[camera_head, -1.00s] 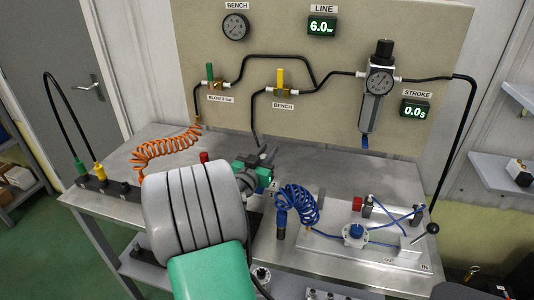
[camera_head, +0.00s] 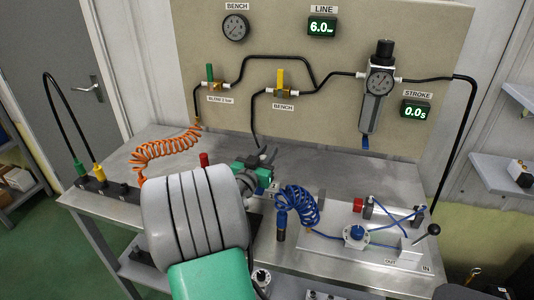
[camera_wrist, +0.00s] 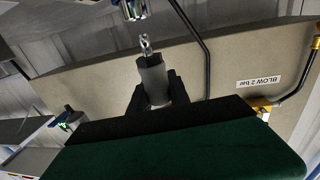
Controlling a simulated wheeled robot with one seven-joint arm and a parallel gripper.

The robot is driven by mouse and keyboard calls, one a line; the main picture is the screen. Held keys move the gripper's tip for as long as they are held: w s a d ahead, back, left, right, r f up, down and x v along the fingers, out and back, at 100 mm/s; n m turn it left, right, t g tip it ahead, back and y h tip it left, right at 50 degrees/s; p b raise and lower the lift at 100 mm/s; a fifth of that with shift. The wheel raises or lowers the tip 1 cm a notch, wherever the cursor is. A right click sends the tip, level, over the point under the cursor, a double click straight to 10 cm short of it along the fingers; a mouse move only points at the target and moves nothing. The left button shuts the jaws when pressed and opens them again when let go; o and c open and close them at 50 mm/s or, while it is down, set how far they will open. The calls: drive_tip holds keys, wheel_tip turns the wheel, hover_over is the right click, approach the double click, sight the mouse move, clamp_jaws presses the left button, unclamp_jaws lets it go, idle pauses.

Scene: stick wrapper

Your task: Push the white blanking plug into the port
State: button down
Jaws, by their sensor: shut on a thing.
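My gripper (camera_wrist: 153,92) is shut on a grey cylinder (camera_wrist: 152,75) with a thin shiny metal tip, shown between its two dark fingers in the wrist view. In the head view, my gripper (camera_head: 266,160) is above the bench top, left of the blue coil, partly hidden by my arm; the held cylinder cannot be made out there. I cannot pick out the white blanking plug for certain in either view. No open port can be told for sure; a white block (camera_head: 411,249) stands on the plate between the OUT and IN labels.
A blue coiled hose (camera_head: 297,205) hangs just right of my gripper. A plate (camera_head: 333,238) on the bench's right carries a round blue-and-white fitting (camera_head: 355,234), a red cap (camera_head: 358,204) and blue tubes. An orange coil (camera_head: 166,148) lies left. The bench's back middle is clear.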

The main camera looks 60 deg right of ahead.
drive_tip(key=shift+f+b, duration=1.65)
drive_tip(key=shift+b, duration=0.65)
drive_tip(key=c, duration=1.1)
unclamp_jaws()
drive_tip(key=shift+r, duration=0.1)
drive_tip(key=shift+c, duration=0.2)
drive_tip(key=a+b, duration=0.1)
drive_tip(key=a, duration=0.6)
drive_tip(key=shift+s+a, duration=0.1)
drive_tip(key=shift+a, duration=0.35)
